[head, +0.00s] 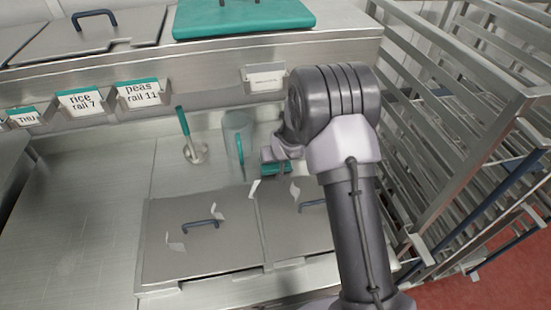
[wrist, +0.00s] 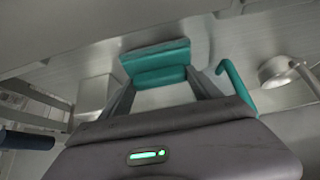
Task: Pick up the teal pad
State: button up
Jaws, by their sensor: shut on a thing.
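The teal pad (head: 276,168) is a small block at the tips of my gripper (head: 272,154), over the back of the steel counter behind the lids. In the wrist view the teal pad (wrist: 157,56) sits between the two fingers of my gripper (wrist: 160,78). The gripper is shut on it. My arm hides part of the gripper in the head view. Whether the pad touches the counter I cannot tell.
A teal-handled utensil (head: 184,124) and a clear jug (head: 236,130) with a teal handle stand left of the gripper. Flat steel lids (head: 172,238) with blue handles lie in front. A steel rack (head: 455,140) stands right. A labelled shelf (head: 215,78) runs behind.

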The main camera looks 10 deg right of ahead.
jog(key=shift+s+f+t, duration=0.25)
jog(key=shift+s+t, duration=0.1)
jog(key=shift+t, duration=0.15)
jog(key=s+r+p, duration=0.2)
jog(key=s+r, duration=0.1)
jog(key=r, duration=0.9)
jog(key=s+g+p, duration=0.3)
jog(key=s, duration=1.8)
jog(key=shift+r, duration=0.45)
